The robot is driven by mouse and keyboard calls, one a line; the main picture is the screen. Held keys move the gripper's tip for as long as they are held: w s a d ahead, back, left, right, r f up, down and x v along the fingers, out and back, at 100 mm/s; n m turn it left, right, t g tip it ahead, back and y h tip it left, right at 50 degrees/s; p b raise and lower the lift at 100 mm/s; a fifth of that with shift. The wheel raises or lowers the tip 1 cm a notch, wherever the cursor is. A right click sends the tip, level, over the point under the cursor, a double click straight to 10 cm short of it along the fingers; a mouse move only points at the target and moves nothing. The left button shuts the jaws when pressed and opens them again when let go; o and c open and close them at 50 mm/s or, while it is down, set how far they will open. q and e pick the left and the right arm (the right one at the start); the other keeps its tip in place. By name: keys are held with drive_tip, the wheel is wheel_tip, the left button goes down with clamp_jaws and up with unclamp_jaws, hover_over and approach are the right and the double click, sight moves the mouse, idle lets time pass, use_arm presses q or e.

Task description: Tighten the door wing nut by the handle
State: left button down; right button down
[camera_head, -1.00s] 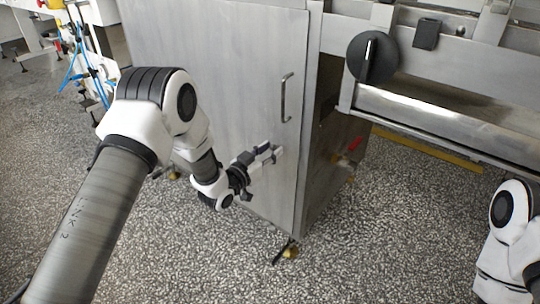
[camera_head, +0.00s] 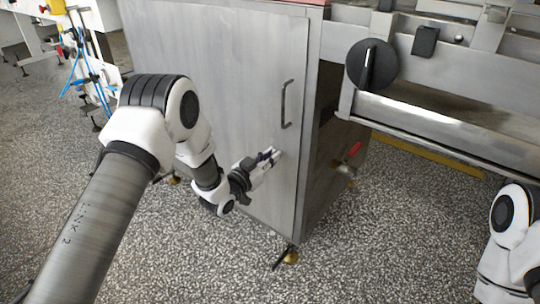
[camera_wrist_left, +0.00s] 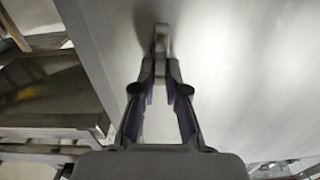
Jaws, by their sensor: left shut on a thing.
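The metal cabinet door (camera_head: 225,75) is closed, with an upright bar handle (camera_head: 287,103) near its right edge. My left gripper (camera_head: 274,154) is at the door face, below and slightly left of the handle and apart from it. In the left wrist view, its two fingers (camera_wrist_left: 160,66) converge and are shut on a small metal piece, the door wing nut (camera_wrist_left: 161,38). The fingertips hide part of the nut; in the head view it is too small to make out. My right arm shows at the lower right edge, but its gripper is out of view.
A black round knob (camera_head: 371,65) sits on the machine right of the cabinet. A red lever (camera_head: 354,149) shows low beside the cabinet. Long metal rails (camera_head: 460,125) run to the right. The speckled floor (camera_head: 400,240) in front is clear.

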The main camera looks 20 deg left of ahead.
use_arm(q)
drive_tip(key=m+p, duration=0.1)
drive_tip(key=m, duration=0.3)
drive_tip(key=d+m+p, duration=0.1)
drive_tip(key=m, duration=0.3)
drive_tip(key=f+m+p, duration=0.1)
drive_tip(key=m, duration=0.4)
drive_tip(key=shift+s+d+f, duration=0.1)
drive_tip(key=shift+s+d, duration=0.05)
drive_tip(key=shift+s, duration=0.15)
drive_tip(key=shift+f+m+p, duration=0.15)
drive_tip(key=shift+m+p, duration=0.15)
drive_tip(key=shift+m, duration=0.65)
drive_tip(key=shift+f+m+p, duration=0.15)
drive_tip(key=shift+m+p, duration=0.1)
drive_tip(key=shift+m, duration=0.7)
drive_tip(key=c, duration=1.2)
unclamp_jaws()
